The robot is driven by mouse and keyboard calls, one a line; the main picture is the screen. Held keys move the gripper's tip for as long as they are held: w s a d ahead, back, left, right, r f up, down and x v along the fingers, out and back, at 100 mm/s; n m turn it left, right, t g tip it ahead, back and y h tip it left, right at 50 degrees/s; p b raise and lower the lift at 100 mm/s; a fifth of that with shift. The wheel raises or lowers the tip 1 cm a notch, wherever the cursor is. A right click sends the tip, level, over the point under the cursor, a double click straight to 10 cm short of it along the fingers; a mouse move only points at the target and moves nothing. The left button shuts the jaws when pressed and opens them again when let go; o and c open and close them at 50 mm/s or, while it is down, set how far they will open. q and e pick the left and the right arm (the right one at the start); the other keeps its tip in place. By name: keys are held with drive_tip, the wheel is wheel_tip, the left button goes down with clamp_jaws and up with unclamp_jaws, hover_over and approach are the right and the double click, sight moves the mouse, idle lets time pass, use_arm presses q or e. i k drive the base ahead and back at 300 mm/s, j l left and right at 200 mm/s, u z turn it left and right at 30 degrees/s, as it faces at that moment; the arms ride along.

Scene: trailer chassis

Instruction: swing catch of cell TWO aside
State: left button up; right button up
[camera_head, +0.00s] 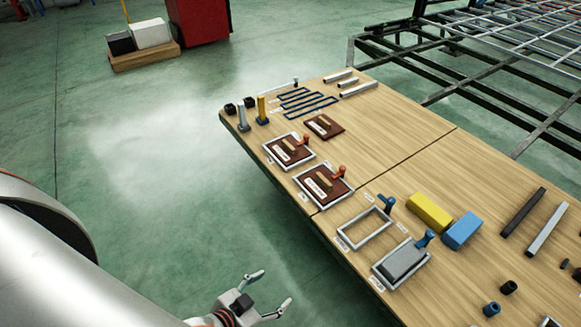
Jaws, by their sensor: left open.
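Several framed cells stand in a row along the table's near-left edge. Two hold brown plates (277,154) (312,194) with pale bars and labels, each with an orange catch (306,138) (338,172) at its upper-right corner. Then comes an empty grey frame (374,238) with a blue catch (387,203), and a frame holding a grey block (402,261) with a blue catch (425,239). The labels are too small to read, so I cannot tell which is cell TWO. My left gripper (269,289) is open and empty, off the table edge, left of the cells. My right gripper is out of view.
The wooden table (400,150) also bears a loose brown plate (323,127), a yellow block (430,212), a blue block (462,231), bars and small posts. A metal chassis (470,90) stands behind. Green floor (150,200) is clear left of the table.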

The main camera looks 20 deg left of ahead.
sight(343, 169)
drive_tip(key=u, duration=0.35)
drive_tip(key=z, duration=0.45)
drive_tip(key=i+j+z, duration=0.25)
drive_tip(key=j+z, duration=0.25)
drive_tip(key=i+j+z, duration=0.2)
drive_tip(key=j, duration=0.15)
drive_tip(key=i+j+z, duration=0.1)
drive_tip(key=j, duration=0.4)
drive_tip(key=j+z, duration=0.1)
drive_tip(key=j, duration=0.35)
drive_tip(key=i, duration=0.05)
